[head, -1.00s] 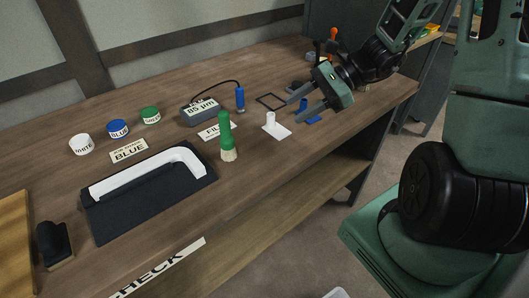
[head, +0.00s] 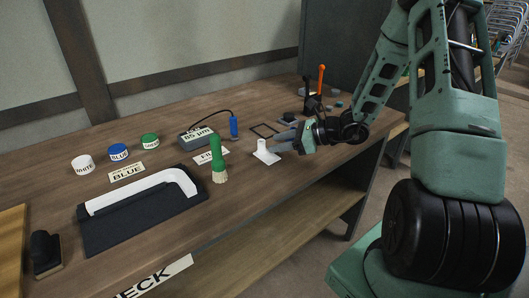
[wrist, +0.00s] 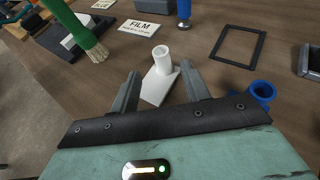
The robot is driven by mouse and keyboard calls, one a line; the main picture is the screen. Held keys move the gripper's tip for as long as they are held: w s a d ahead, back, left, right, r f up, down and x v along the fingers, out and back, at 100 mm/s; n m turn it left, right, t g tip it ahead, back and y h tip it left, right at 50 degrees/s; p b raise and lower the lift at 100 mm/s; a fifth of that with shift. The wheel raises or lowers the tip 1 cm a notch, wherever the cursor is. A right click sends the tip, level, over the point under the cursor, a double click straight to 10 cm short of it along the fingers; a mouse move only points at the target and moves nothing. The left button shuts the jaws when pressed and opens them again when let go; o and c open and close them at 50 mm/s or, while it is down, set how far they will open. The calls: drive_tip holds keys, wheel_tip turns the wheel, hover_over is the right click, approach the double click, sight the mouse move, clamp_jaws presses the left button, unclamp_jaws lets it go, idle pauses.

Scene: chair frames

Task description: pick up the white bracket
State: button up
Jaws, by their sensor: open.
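The white bracket, a flat plate with a short upright tube, stands on the wooden bench (head: 240,205); it shows in the head view (head: 264,154) and in the wrist view (wrist: 158,84). My gripper (head: 279,144) is open and empty, low over the bench just right of the bracket in the head view. In the wrist view its fingertips (wrist: 160,71) point at the bracket, one to each side of the plate, with the tube between and just beyond them. I cannot tell whether a finger touches the plate.
A blue bracket (wrist: 262,92) lies close to the right finger. A green-handled brush (head: 218,160) stands to the left. A black square frame (wrist: 239,46) and a FILM card (wrist: 148,28) lie beyond. A long white piece (head: 140,187) rests on a black tray (head: 140,222).

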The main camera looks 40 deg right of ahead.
sight(260, 151)
drive_tip(key=shift+p+x, duration=0.35)
drive_tip(key=shift+x, duration=3)
drive_tip(key=shift+w+d, duration=0.15)
drive_tip(key=shift+d, duration=0.05)
clamp_jaws()
